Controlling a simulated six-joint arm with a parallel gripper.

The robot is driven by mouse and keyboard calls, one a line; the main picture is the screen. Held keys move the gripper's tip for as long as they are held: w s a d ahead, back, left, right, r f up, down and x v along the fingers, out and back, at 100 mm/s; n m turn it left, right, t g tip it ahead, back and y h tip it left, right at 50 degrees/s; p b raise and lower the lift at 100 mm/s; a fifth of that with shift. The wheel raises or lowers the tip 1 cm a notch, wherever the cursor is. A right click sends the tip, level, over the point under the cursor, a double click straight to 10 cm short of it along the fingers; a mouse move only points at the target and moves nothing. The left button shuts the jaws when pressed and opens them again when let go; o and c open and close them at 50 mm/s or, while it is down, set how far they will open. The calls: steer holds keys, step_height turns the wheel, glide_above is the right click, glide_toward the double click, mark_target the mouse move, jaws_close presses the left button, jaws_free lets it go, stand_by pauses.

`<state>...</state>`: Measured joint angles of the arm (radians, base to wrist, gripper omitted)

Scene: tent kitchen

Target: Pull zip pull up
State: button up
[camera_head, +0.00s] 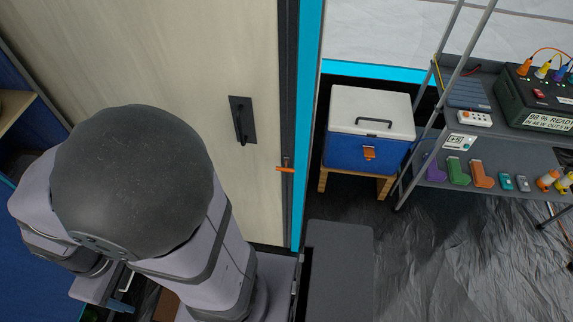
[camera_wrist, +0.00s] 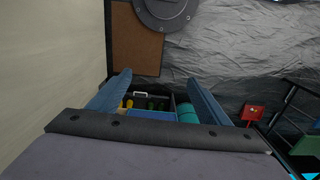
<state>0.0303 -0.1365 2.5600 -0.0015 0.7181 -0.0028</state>
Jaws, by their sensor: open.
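The orange zip pull (camera_head: 285,169) sticks out sideways from a dark vertical zip strip (camera_head: 287,90) beside the pale panel, in the head view. It is at about mid-height in the picture, left of the bright blue edge. My gripper (camera_wrist: 158,88) shows in the wrist view with its two blue fingers wide apart and nothing between them. In the head view my arm is at the lower left, well left of the zip pull, and hides most of the gripper. The zip pull is not visible in the wrist view.
The pale panel (camera_head: 190,60) carries a black handle (camera_head: 242,120) left of the zip. A blue and white cooler (camera_head: 370,130) stands on a wooden stand to the right. A metal shelf (camera_head: 480,140) with several items is further right. Beyond my fingers lies a dark bin (camera_wrist: 150,102).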

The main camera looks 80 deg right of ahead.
steer(key=s+d+f+m, duration=0.15)
steer(key=d+m, duration=0.25)
steer(key=d, duration=0.4)
steer(key=m+t+h+b, duration=0.2)
steer(key=m+h+b, duration=0.15)
steer(key=m, duration=1.05)
glide_toward(287, 169)
steer(key=shift+w+d+f+h+p, duration=0.15)
steer(key=shift+h+p, duration=0.15)
steer(key=shift+h, duration=0.15)
steer(key=shift+b+x, duration=0.6)
steer(key=shift+x, duration=3.05)
steer(key=shift+w, duration=0.1)
steer(key=shift+c, duration=0.7)
